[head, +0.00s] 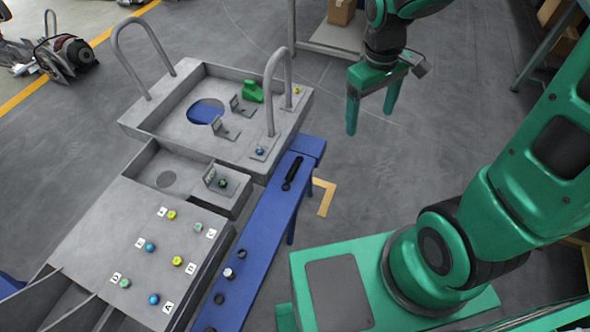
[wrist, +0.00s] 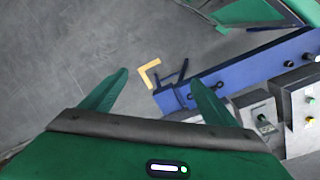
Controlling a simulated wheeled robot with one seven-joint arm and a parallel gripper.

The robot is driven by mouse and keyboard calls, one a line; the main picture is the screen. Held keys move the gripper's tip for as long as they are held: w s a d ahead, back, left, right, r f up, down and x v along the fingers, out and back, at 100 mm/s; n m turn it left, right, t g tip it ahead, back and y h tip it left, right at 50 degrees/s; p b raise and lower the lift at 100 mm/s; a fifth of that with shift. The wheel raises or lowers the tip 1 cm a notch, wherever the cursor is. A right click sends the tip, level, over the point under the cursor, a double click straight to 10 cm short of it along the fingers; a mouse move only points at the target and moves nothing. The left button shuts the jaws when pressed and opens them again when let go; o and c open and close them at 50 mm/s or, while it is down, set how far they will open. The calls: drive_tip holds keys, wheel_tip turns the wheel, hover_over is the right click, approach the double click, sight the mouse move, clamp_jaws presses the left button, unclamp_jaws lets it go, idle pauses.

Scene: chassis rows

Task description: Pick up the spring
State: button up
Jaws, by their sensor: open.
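A slim black part (head: 292,172), which looks like the spring, lies lengthwise on the far part of the narrow blue bench (head: 262,222). My gripper (head: 370,121) is open and empty, with its green fingers pointing down. In the head view it hangs beyond and to the right of the black part, well apart from it. In the wrist view the open fingers (wrist: 158,77) show floor between them, and the blue bench (wrist: 240,70) runs off to the right. I cannot make out the spring clearly there.
A grey chassis frame (head: 165,127) with upright loop handles stands left of the bench. A grey panel (head: 130,225) with coloured buttons and letter labels is nearer. Small round parts (head: 228,273) sit on the bench's near end.

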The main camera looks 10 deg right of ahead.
drive_tip(key=w+a+f+n, duration=0.3)
drive_tip(key=a+f+n, duration=0.15)
drive_tip(key=a, duration=0.35)
drive_tip(key=n+y, duration=0.1)
drive_tip(key=n, duration=0.2)
hover_over(293, 169)
wheel_tip(293, 169, down, 10)
drive_tip(key=shift+f, duration=3.2)
drive_tip(key=c, duration=1.2)
